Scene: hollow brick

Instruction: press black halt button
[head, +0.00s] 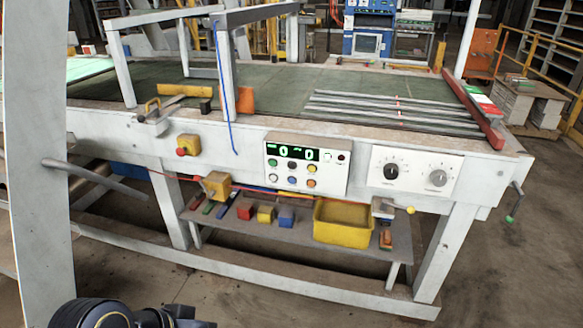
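The control panel (306,165) is a pale box on the front of the long workbench, with a green-lit display (293,152) reading zeros. Below the display are two rows of small round buttons. A dark, black-looking button (292,166) sits in the middle of the upper row, between a green button (272,162) and a paler one. The lower row has a white, a blue (292,180) and an orange button (311,183). Labels are too small to read. A dark part of my arm shows at the bottom left, well away from the panel. Neither gripper can be made out.
A dial panel (416,175) with two knobs is right of the control panel. A lower shelf holds a yellow bin (343,222) and small blocks. A grey post (35,150) stands at left. Floor in front is clear.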

